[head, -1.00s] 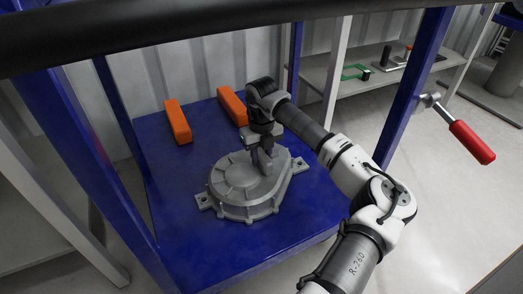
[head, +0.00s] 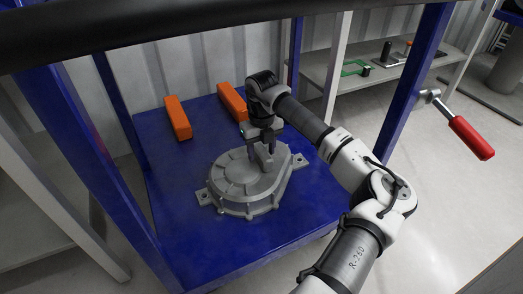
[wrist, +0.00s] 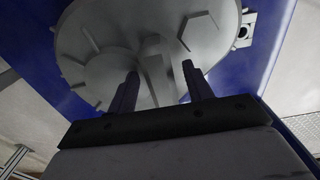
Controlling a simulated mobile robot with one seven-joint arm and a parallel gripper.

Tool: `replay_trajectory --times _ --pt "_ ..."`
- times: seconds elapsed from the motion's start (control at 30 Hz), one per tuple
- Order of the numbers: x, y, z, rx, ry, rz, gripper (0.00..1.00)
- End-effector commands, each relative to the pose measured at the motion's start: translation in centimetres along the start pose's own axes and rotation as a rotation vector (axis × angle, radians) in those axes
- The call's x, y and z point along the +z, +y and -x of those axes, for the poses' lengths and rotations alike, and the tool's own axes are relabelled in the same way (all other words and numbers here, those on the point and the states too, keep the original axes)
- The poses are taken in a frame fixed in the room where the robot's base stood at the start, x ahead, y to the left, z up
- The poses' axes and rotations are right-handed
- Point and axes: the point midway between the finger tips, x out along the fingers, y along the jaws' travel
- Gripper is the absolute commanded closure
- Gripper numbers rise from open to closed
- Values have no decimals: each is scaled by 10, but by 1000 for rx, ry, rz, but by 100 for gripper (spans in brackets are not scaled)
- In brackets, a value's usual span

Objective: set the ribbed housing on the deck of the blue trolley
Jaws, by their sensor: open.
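The ribbed housing (head: 240,185), a grey round casting with ribs and side lugs, lies flat on the blue deck (head: 190,255) of the trolley. My gripper (head: 262,151) is just above the housing's upright middle part, and it is open. In the wrist view the housing (wrist: 95,50) fills the upper middle, and the two fingers of my gripper (wrist: 160,75) stand apart with a raised grey part of the housing between and beyond them. Whether the fingers touch it cannot be told.
Two orange blocks (head: 178,118) (head: 232,102) lie on the deck behind the housing. Blue posts (head: 413,85) rise at the trolley's corners. A red-handled lever (head: 471,138) sticks out at the right. A grey shelf (head: 345,75) with tools stands behind.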

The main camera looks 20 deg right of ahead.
Motion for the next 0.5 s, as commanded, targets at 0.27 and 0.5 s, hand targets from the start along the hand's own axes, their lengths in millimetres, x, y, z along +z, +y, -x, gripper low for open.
replay_trajectory --times 0.27,0.5 --pt "1 -1 62 -3 -3 -1 49" --pt "0 -1 102 -3 -2 -1 49"
